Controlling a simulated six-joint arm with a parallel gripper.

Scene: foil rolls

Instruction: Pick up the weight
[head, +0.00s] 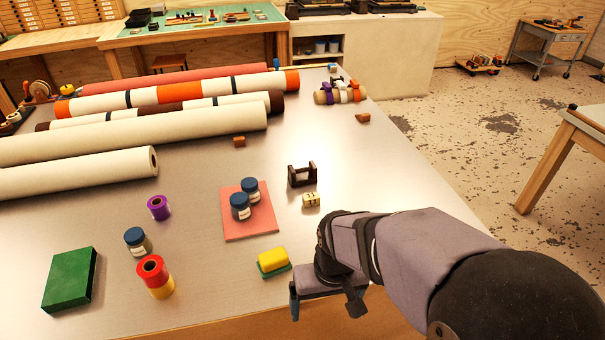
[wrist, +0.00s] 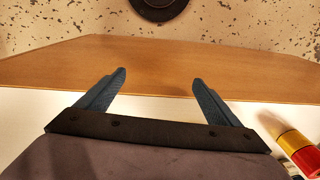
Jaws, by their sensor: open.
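No object is labelled as the weight, and I cannot tell for certain which one it is. A small brass-coloured block with dark marks (head: 311,200) lies on the table beside a dark brown cradle-like stand (head: 302,174). A yellow block on a green base (head: 273,261) sits nearer the front edge. My gripper (head: 324,304) is open and empty at the table's front edge, right of and nearer than the yellow block. In the wrist view its two blue-grey fingers (wrist: 158,80) are spread over the wooden table edge (wrist: 150,62), with nothing between them.
Red and yellow tape rolls (head: 154,277), a purple roll (head: 158,207), a lidded jar (head: 138,241) and a green box (head: 70,279) stand left. Two jars stand on a pink mat (head: 249,230). Long rolls (head: 130,130) fill the back left. The table's right side is mostly clear.

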